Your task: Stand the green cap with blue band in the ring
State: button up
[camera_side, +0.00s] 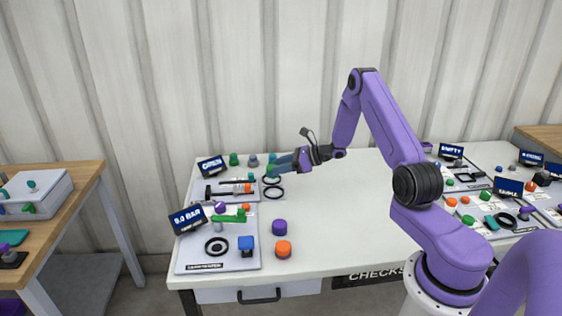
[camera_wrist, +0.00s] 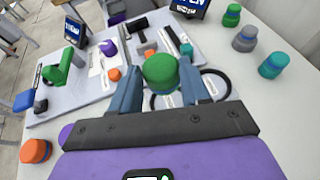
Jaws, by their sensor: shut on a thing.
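My gripper (camera_wrist: 162,85) is shut on a green cap (camera_wrist: 161,68), seen from above between the two blue fingers. Its lower side is mostly hidden, so I cannot tell whether it carries a blue band. In the side view my gripper (camera_side: 272,171) holds it low over the table by two black rings. One ring (camera_side: 273,194) lies nearer the side camera; the other (camera_side: 271,181) is partly under the gripper. In the wrist view one ring (camera_wrist: 226,77) shows right of the cap. Another green cap with a blue band (camera_wrist: 231,15) stands at the back.
A grey cap (camera_wrist: 245,39) and a teal cap (camera_wrist: 272,66) stand near that other green cap. Panels with a black-handled valve and a green-handled valve (camera_side: 230,217) lie left. A purple cap (camera_side: 279,227) and an orange cap (camera_side: 283,249) stand in front. The table's middle is clear.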

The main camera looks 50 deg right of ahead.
jog(key=shift+f, duration=3.6)
jog(key=o, duration=1.1)
